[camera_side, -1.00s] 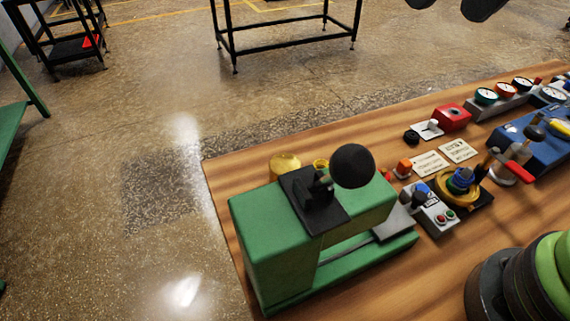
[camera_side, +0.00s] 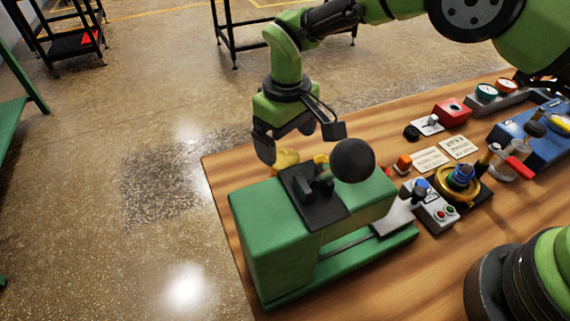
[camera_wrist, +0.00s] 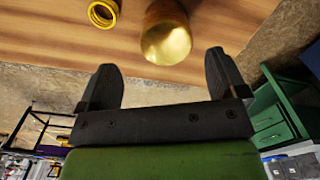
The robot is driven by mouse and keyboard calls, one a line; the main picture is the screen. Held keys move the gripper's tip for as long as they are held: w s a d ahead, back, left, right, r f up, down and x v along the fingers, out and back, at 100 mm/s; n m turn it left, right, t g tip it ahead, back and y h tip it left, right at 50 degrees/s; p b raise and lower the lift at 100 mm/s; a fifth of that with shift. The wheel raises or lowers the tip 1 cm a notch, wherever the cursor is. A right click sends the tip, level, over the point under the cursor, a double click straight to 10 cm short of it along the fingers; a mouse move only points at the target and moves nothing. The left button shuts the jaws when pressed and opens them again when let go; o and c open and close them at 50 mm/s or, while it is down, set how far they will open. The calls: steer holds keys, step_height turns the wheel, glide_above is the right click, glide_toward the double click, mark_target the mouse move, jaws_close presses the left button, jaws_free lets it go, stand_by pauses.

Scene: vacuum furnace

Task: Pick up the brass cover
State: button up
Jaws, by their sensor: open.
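The brass cover (camera_side: 285,158) is a shiny gold cylinder on the wooden table, behind the green machine, which partly hides it in the side view. It also shows in the wrist view (camera_wrist: 167,38), at the top middle, just beyond the fingertips. My gripper (camera_side: 299,140) is open and empty, its two dark fingers spread close above and around the cover's place in the side view. In the wrist view my gripper (camera_wrist: 160,65) has one finger on each side, with the cover ahead of the gap. I cannot tell any contact.
A yellow ring (camera_wrist: 103,13) lies beside the cover. The green machine with a black ball lever (camera_side: 352,160) stands in front. A control box (camera_side: 431,205), a red box (camera_side: 453,110) and gauges (camera_side: 487,91) are to the right. The table's left edge is near.

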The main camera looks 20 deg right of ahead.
steer(key=f, duration=0.7)
steer(key=shift+s+a, duration=0.3)
steer(key=shift+c, duration=0.2)
steer(key=c, duration=1.1)
